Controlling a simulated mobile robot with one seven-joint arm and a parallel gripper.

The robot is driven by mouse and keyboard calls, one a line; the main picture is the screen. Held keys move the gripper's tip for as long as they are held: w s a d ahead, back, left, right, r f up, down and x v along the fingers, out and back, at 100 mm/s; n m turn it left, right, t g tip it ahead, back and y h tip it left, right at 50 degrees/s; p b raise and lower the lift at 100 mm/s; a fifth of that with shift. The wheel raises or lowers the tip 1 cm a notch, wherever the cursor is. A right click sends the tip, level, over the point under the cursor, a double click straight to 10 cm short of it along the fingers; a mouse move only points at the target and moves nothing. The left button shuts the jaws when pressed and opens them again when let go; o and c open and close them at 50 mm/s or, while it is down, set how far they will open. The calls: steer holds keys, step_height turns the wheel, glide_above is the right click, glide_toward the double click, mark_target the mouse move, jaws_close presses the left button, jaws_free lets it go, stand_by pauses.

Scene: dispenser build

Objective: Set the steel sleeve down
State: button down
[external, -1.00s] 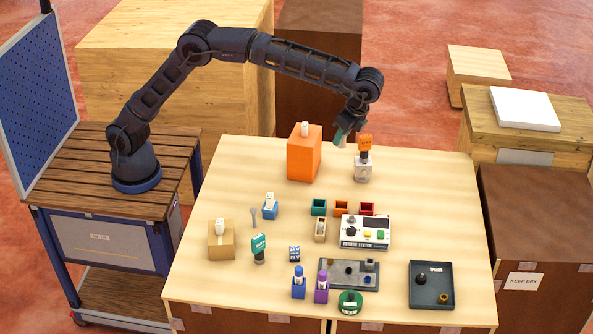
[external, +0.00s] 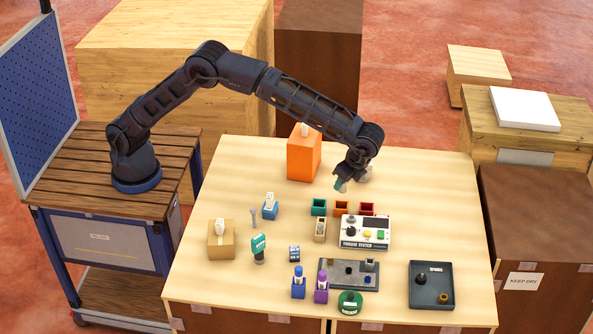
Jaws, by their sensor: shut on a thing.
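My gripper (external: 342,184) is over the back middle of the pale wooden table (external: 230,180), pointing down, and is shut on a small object. A small pale grey piece (external: 344,188) shows at the fingertips beside a teal part. It is likely the steel sleeve, but it is too small and covered to be sure. The gripper is low, behind the small coloured bins; I cannot tell whether the piece touches the table. The grey fixture plate (external: 336,279) lies at the front with small parts on it. A dark tray (external: 423,272) at the front right holds small parts.
An orange block (external: 302,158) stands left of my gripper. Green (external: 319,207), orange (external: 341,208) and red (external: 367,208) bins and the white torque tester (external: 352,243) stand in front. A grey-white base (external: 367,173) is mostly hidden behind my wrist. The table's right back is clear.

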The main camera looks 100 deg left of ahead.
mark_target(345, 192)
steer(key=shift+f, duration=3)
steer(key=shift+s+f, duration=0.1)
steer(key=shift+f, duration=0.55)
